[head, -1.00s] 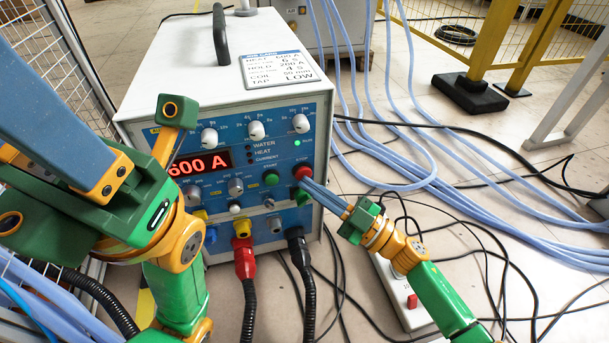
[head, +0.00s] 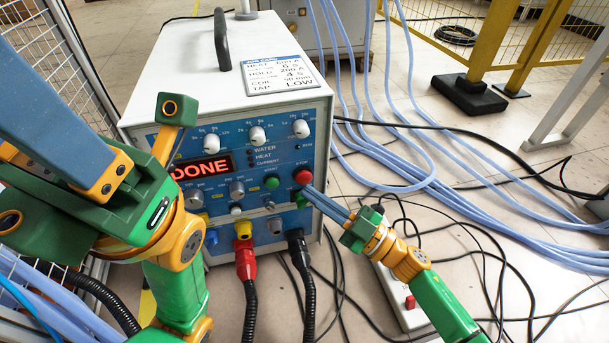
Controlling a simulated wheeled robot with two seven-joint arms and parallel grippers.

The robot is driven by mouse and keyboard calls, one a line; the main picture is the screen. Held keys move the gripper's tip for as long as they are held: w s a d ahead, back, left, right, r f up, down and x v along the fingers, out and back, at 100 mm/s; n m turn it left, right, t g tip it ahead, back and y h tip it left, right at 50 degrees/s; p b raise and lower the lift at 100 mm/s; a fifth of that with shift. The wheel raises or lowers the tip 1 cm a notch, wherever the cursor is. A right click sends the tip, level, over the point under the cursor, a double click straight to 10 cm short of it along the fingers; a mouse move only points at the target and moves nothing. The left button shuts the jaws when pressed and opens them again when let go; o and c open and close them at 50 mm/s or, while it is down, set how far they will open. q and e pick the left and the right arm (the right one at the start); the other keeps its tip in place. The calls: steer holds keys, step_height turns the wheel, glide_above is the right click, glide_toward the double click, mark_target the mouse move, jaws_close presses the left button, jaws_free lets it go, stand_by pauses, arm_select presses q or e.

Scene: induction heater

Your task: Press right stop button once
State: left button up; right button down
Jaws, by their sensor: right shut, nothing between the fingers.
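The induction heater (head: 285,105) is a white box with a blue front panel. Its red display (head: 202,168) reads DONE. The red stop button (head: 303,175) is at the panel's right side, with the green start button (head: 271,183) to its left. My right gripper (head: 307,190) is shut and empty, its fingertips just below the stop button's red cap; a small gap seems to show, but contact is hard to judge.
Red and black plugs with thick cables hang from the panel's bottom. A white power strip (head: 403,300) lies under my right arm. Pale blue hoses (head: 480,205) and black cables cross the floor at right. A yellow post (head: 493,45) stands at the back right.

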steer(key=s+p, duration=0.1)
steer(key=s+d+p, duration=0.1)
steer(key=s, duration=0.1)
steer(key=s+p, duration=0.1)
steer(key=shift+s+d, duration=0.25)
steer(key=shift+s, duration=0.15)
stand_by(0.7)
